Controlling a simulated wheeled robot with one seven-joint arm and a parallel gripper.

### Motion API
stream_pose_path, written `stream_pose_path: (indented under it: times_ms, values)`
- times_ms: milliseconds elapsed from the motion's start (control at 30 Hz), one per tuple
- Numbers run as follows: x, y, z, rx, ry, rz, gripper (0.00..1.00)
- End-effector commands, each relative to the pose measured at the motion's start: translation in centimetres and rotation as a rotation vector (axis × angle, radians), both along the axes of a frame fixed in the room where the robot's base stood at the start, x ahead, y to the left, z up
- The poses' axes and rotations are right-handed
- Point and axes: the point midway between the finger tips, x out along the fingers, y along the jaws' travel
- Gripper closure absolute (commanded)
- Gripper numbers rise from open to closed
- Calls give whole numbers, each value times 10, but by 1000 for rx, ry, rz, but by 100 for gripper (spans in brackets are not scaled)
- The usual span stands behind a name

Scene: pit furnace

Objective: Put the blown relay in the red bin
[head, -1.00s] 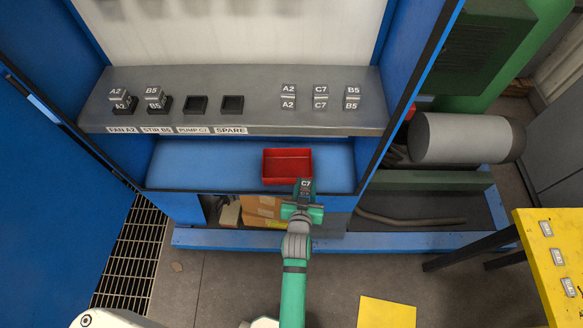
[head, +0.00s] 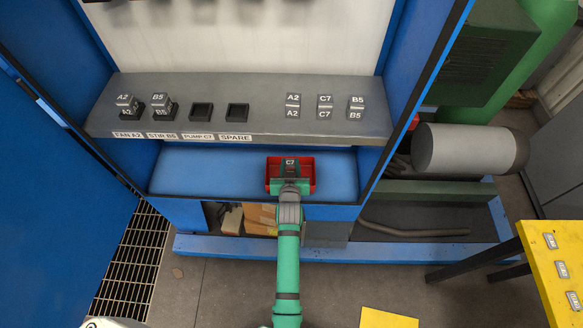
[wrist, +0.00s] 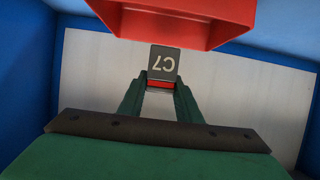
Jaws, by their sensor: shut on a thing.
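A dark grey relay marked C7 (head: 290,163) is in my gripper (head: 290,178), which is shut on it. In the head view the relay overlaps the red bin (head: 312,172) on the blue lower shelf; its height over the bin is hard to judge. In the wrist view the relay (wrist: 163,63) sits between the fingertips (wrist: 160,88), with a red strip at its lower edge. The red bin (wrist: 190,20) fills the top of that view. The bin's inside is partly hidden by my gripper and the relay.
Above, a grey shelf (head: 262,128) holds relays A2 (head: 125,102) and B5 (head: 160,102) in sockets, two empty sockets (head: 201,112), and spare relays A2, C7 and B5 (head: 325,105) on the right. Blue cabinet walls flank the bin. A yellow table (head: 550,275) stands right.

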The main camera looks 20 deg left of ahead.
Motion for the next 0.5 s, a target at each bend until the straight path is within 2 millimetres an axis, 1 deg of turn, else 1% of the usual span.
stream_pose_path:
  times_ms: [33, 67, 200, 367, 500]
  values:
    - [7, 3, -7, 1, -1, 1, 92]
    - [10, 3, -11, 0, 0, 0, 92]
    - [20, 0, -22, 0, -1, -7, 92]
    - [28, -3, -30, 1, -1, -13, 92]
    - [27, 0, -50, 1, 0, -10, 92]
